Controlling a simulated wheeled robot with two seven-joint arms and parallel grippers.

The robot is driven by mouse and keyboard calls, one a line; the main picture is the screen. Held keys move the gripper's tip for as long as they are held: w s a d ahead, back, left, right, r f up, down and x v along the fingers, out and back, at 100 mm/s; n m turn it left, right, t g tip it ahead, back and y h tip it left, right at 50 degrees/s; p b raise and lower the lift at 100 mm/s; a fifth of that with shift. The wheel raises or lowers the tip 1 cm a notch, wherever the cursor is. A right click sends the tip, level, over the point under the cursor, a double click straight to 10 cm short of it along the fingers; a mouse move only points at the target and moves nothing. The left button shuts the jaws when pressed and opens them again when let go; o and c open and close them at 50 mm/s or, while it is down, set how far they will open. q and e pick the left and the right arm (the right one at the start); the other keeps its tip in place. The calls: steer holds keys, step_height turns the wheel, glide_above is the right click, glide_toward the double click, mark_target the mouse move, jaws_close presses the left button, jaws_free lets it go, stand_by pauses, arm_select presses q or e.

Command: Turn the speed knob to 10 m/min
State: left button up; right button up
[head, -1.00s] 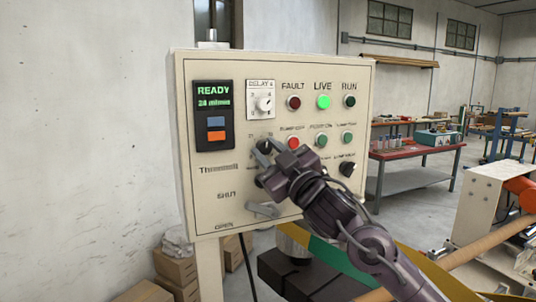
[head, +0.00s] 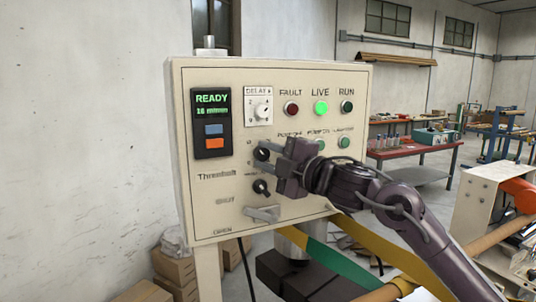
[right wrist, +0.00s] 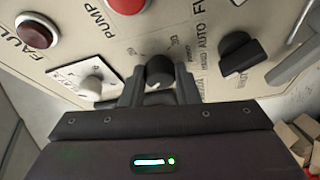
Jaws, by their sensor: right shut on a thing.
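The speed knob (head: 261,154) is a small black knob on the cream control panel (head: 215,190). My right gripper (head: 266,155) has come in from the right and is shut on this knob. The right wrist view shows the knob (right wrist: 159,70) between the two fingers. The display (head: 212,106) at the panel's upper left shows green READY and a line that appears to read 16 m/min. My left gripper is not in view.
A second black knob (head: 261,187) sits just below, with a grey lever (head: 262,213) under it. The white delay dial (head: 260,110) is above. A red lamp (head: 292,108) and lit green lamp (head: 321,108) are along the top. My arm hides panel parts.

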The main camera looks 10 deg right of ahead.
steer(key=shift+n+g, duration=0.3)
steer(key=shift+n, duration=0.3)
steer(key=o, duration=1)
steer(key=shift+c, duration=0.2)
steer(key=shift+s, duration=0.1)
steer(key=shift+s+d+f, duration=0.15)
steer(key=shift+s+d, duration=0.05)
steer(key=b+v, duration=0.4)
steer(key=v, duration=0.3)
